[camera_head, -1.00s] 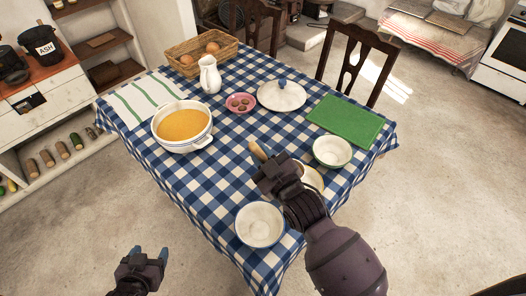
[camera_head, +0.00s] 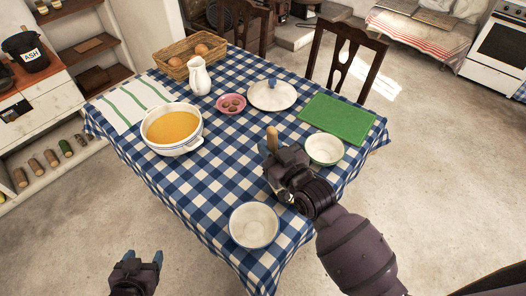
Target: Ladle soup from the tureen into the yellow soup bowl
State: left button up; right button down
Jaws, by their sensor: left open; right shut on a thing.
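The white tureen (camera_head: 172,146) holds orange soup (camera_head: 172,127) and stands at the left of the table. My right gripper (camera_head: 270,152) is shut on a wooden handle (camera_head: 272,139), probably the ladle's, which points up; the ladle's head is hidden. This gripper is over the table's right half, well right of the tureen. The yellow soup bowl is largely or wholly hidden behind my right gripper and arm; a small yellowish patch (camera_head: 287,198) shows below the gripper, and I cannot tell what it belongs to. My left gripper (camera_head: 143,256) is open and empty, off the table's front left side.
A blue-rimmed bowl (camera_head: 254,225) is near the front corner, a green-rimmed bowl (camera_head: 324,149) beside my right arm. A lid (camera_head: 272,97), pink dish (camera_head: 231,104), white jug (camera_head: 199,77), egg basket (camera_head: 176,69) and green mat (camera_head: 338,118) stand farther back. The cloth between tureen and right gripper is clear.

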jog(key=shift+w+d+r+m+b, duration=0.2)
jog(key=shift+w+d+m, duration=0.15)
jog(key=shift+d+m, duration=0.2)
jog(key=shift+w+d+r+m+b, duration=0.2)
jog(key=shift+w+d+m, duration=0.1)
jog(key=shift+d+m, duration=0.25)
jog(key=w+d+f+m+b, duration=0.4)
jog(key=d+m+b, duration=0.1)
jog(key=d+m, duration=0.1)
jog(key=w+d+f+m+b, duration=0.3)
jog(key=w+d+m+b, duration=0.1)
jog(key=d+m, duration=0.3)
jog(key=shift+w+d+f+m+b, duration=0.15)
jog(key=shift+d+f+m+b, duration=0.2)
jog(key=shift+d+b, duration=0.35)
dwell(0.6)
dwell(0.5)
dwell(0.8)
